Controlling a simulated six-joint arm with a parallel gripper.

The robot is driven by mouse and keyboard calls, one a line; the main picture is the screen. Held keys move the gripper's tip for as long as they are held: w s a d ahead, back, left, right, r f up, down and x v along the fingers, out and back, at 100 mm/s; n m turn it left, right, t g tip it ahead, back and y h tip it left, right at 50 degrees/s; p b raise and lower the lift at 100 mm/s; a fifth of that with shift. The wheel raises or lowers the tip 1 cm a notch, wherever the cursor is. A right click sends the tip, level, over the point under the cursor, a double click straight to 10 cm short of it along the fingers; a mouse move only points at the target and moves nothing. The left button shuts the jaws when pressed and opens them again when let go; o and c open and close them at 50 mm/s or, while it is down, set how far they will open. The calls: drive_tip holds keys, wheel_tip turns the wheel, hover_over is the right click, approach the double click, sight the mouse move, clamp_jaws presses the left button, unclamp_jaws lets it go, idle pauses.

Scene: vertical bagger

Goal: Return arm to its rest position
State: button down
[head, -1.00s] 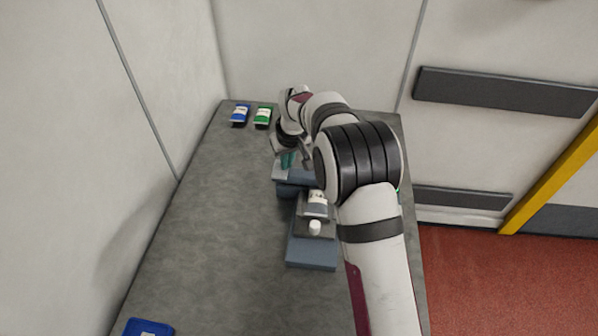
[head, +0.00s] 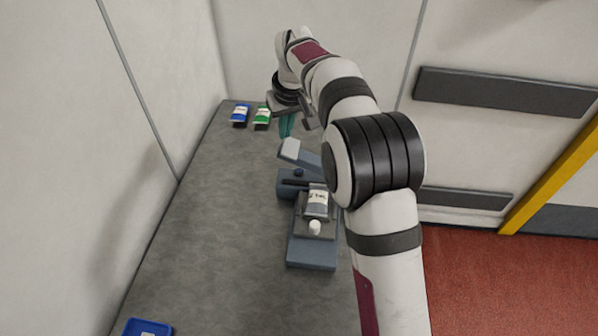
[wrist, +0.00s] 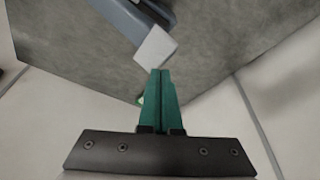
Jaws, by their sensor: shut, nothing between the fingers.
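My gripper (head: 286,126) hangs above the far part of the grey table, beyond the bagger. In the wrist view its green fingers (wrist: 158,100) are pressed together with nothing between them. The blue-grey bagger (head: 312,252) stands on the table, with its light-tipped lever arm (head: 290,149) raised at a slant. The lever's pale tip (wrist: 155,47) also shows in the wrist view, just past the fingertips; I cannot tell the height gap. A white-labelled pouch (head: 317,201) lies on the bagger, with a white cap or knob (head: 315,227) in front of it.
A blue-labelled pouch (head: 240,113) and a green-labelled pouch (head: 262,116) lie at the table's far left corner. A blue tray (head: 147,328) is at the near left edge. The left part of the table (head: 200,220) is clear. Walls stand close at the left and back.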

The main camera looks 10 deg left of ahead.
drive_tip(key=shift+r, duration=1.3)
drive_tip(key=shift+s+d, duration=0.1)
drive_tip(key=shift+d, duration=0.05)
drive_tip(key=s+d+r+m+g, duration=0.1)
drive_tip(key=s+d+r+m, duration=0.15)
drive_tip(key=s+d, duration=0.45)
drive_tip(key=s+d+r+m, duration=0.2)
drive_tip(key=s+d+m, duration=0.15)
drive_tip(key=s, duration=0.45)
drive_tip(key=s+d+f+m, duration=0.2)
drive_tip(key=s, duration=0.6)
drive_tip(key=s+d+f+m+g, duration=0.1)
drive_tip(key=s+d+f, duration=0.1)
drive_tip(key=s, duration=0.6)
drive_tip(key=s+d+f+m+g, duration=0.1)
drive_tip(key=s+d+f+m, duration=0.1)
drive_tip(key=s, duration=0.6)
drive_tip(key=shift+s+f+m, duration=0.15)
drive_tip(key=shift+f+m, duration=0.15)
drive_tip(key=shift+f, duration=0.1)
